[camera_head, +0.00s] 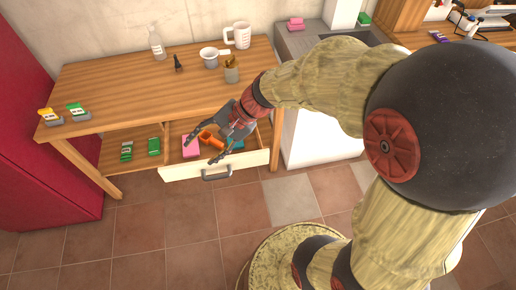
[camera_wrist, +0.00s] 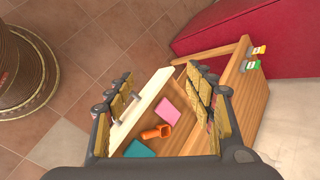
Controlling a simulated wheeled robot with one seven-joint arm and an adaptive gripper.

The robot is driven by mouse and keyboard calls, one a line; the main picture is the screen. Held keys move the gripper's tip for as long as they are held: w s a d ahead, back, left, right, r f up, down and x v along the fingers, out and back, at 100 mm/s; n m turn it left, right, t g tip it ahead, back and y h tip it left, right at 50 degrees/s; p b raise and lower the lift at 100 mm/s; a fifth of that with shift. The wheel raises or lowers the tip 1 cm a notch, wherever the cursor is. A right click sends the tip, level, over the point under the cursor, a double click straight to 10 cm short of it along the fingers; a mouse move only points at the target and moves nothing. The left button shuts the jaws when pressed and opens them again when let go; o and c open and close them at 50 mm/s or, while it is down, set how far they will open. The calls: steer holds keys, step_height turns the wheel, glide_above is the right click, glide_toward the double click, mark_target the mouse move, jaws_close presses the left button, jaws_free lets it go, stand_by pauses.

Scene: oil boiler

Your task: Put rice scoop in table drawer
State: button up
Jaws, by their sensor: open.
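An orange scoop (camera_head: 208,137), which looks like the rice scoop, lies inside the open table drawer (camera_head: 184,172). It also shows in the wrist view (camera_wrist: 158,132), lying on the drawer's wooden floor. The drawer has a white front with a grey handle (camera_head: 217,173) and is pulled out from under the wooden table. My gripper (camera_head: 202,151) is over the drawer with its fingers spread and nothing between them. In the wrist view, the gripper (camera_wrist: 160,85) frames the drawer on both sides, and the scoop is apart from the fingers.
A pink item (camera_head: 191,147) and a teal item (camera_wrist: 138,150) share the drawer. Green packs (camera_head: 153,146) lie on the shelf left of it. The table top (camera_head: 130,85) holds a bottle, mugs and small packs. A red cabinet (camera_head: 35,130) stands at left.

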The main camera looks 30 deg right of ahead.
steer(key=s+d+r+n+t+h, duration=0.1)
steer(key=s+d+r+n+h, duration=0.3)
steer(key=s, duration=0.3)
steer(key=s+d+r+n+t+h, duration=0.1)
steer(key=s+d+r+n+h, duration=0.3)
steer(key=s+d+r+n, duration=0.1)
steer(key=s+r+n, duration=0.1)
steer(key=s+n, duration=0.1)
steer(key=shift+s+r, duration=0.3)
steer(key=shift+s, duration=0.05)
steer(key=shift+d, duration=0.1)
steer(key=shift+c, duration=0.4)
